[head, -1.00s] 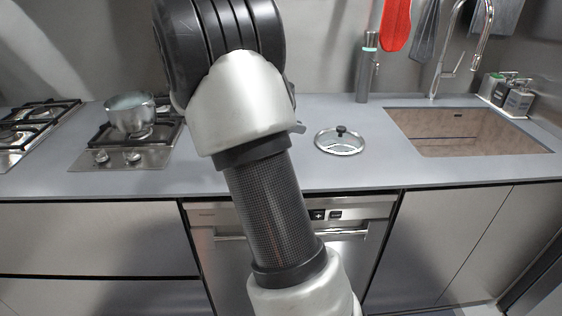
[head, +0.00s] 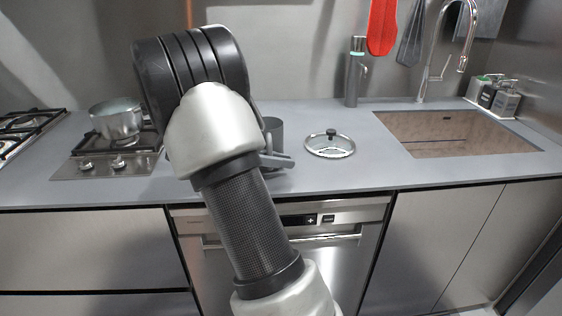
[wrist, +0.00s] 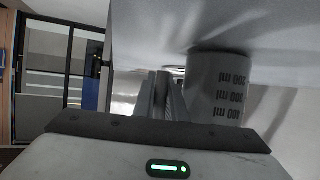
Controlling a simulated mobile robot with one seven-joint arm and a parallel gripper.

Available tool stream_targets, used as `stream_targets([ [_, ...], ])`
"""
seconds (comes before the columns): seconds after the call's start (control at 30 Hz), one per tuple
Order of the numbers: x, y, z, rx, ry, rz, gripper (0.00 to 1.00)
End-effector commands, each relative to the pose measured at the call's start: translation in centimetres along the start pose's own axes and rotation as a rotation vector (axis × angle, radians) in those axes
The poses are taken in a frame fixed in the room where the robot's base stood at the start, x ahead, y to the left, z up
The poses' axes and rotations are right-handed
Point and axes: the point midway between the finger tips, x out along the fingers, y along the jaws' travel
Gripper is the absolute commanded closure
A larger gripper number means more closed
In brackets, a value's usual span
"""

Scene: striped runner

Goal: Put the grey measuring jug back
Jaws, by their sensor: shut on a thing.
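The grey measuring jug (head: 274,132) shows in the head view just past my arm, over the counter in front of the wall; my arm hides much of it. In the wrist view the jug (wrist: 217,88) is at right of centre, with dark ml markings that appear upside down. My gripper (wrist: 163,92) is beside the jug body, its fingers close together, shut on the jug at its side, apparently by the handle. The handle is mostly hidden between the fingers. I cannot tell whether the jug's base touches the counter.
A glass lid (head: 330,145) lies on the counter (head: 375,177) just right of the jug. A pot (head: 117,120) stands on the hob at left. A grey-green bottle (head: 355,75) stands at the back.

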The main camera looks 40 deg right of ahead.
Motion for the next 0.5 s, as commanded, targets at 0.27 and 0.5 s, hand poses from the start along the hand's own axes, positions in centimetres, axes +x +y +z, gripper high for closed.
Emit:
stream_targets([
  [0.27, 0.14, 0.01, 0.31, -0.001, 0.0, 0.0, 0.7],
  [0.5, 0.08, -0.01, 0.22, 0.0, 0.0, 0.0, 0.7],
])
